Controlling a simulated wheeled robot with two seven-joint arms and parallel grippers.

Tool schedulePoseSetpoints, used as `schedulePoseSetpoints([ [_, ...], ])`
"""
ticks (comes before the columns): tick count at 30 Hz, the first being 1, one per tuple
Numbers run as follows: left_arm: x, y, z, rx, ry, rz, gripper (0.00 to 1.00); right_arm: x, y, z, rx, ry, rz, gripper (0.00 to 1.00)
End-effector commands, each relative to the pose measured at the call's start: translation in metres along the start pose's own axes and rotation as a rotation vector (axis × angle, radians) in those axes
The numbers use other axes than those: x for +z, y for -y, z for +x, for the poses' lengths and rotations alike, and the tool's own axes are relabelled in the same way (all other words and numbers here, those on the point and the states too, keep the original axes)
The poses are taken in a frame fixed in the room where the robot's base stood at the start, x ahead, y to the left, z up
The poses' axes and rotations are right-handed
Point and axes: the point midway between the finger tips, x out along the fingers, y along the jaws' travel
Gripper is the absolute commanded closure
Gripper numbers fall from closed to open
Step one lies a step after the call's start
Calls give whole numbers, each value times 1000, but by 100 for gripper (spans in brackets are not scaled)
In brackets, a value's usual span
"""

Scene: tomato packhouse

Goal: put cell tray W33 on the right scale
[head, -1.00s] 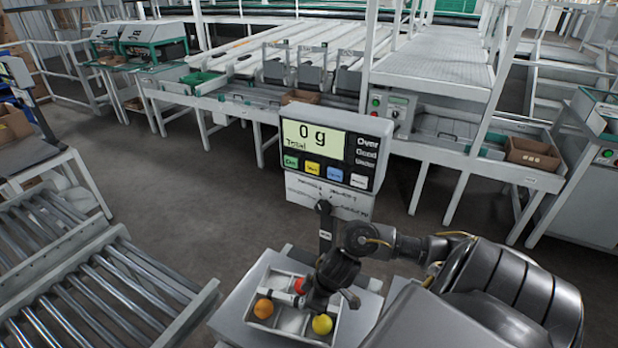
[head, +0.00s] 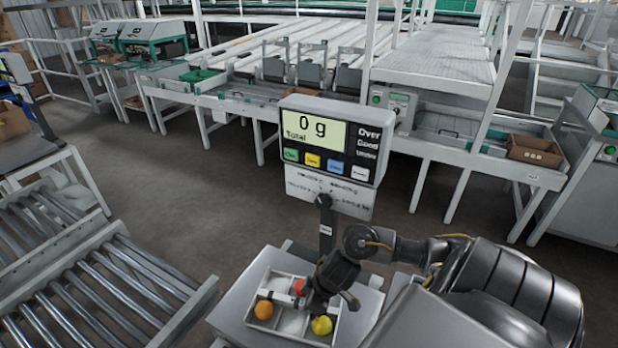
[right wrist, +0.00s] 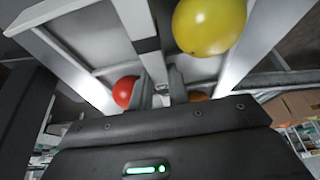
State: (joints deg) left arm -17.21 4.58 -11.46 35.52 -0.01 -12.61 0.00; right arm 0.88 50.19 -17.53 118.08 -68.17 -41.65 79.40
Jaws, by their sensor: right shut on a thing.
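A light-coloured cell tray (head: 251,312) with dividers is low in the head view, over the plate of the scale (head: 224,312). It holds an orange tomato (head: 264,309), a yellow one (head: 322,325) and a red one (head: 299,287). My right gripper (head: 318,300) is shut on the tray's middle divider; the right wrist view also shows its fingers (right wrist: 160,88) on it. The scale's display (head: 325,142) reads 0 g. I cannot see whether the tray touches the plate, and no tray label is legible. My left gripper is not in view.
The display's post (head: 326,228) stands just behind the tray. A roller conveyor (head: 100,285) lies to the left. Another scale with a dark plate (head: 30,152) is at the far left. A sorting line with a cardboard box (head: 535,150) stands behind, across open floor.

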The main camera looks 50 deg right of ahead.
Motion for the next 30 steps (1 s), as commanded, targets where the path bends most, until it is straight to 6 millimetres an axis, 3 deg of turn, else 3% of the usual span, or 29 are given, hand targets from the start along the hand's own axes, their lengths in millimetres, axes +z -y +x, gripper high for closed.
schedulePoseSetpoints([
  [12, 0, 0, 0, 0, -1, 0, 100, 2, 0, 5, 0, 0, 1, 100],
  [13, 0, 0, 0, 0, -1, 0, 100, 2, 0, 5, 0, 0, 1, 82],
  [19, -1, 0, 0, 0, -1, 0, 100, 2, 0, 5, 0, 0, 0, 57],
  [24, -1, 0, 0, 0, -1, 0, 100, 2, 0, 5, 0, 0, 0, 57],
  [28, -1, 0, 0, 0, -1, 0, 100, 2, 0, 5, 0, 1, 0, 72],
  [30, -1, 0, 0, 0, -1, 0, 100, 2, 0, 5, 0, 1, 0, 72],
])
